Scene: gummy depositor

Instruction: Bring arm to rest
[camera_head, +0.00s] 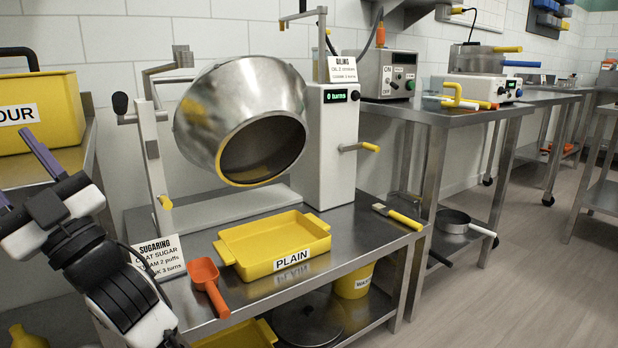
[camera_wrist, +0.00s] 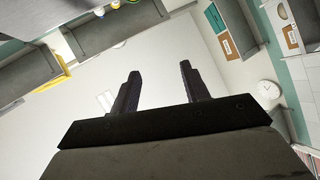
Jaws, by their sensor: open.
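My arm rises at the lower left of the head view. My gripper (camera_head: 22,176) is at its end, with two purple-grey fingers pointing up and to the left. It is in the air in front of the left table and the yellow flour bin (camera_head: 40,112). In the wrist view my gripper (camera_wrist: 158,88) shows two dark fingers spread well apart with nothing between them. Behind them are a pale ceiling or wall and tilted room fittings. My gripper is open and empty.
A steel drum (camera_head: 243,120) stands on the middle table (camera_head: 372,262). In front are a yellow PLAIN tray (camera_head: 275,241), an orange scoop (camera_head: 207,284) and a sign (camera_head: 160,257). A wall clock (camera_wrist: 268,89) shows in the wrist view. Floor (camera_head: 520,260) is clear at right.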

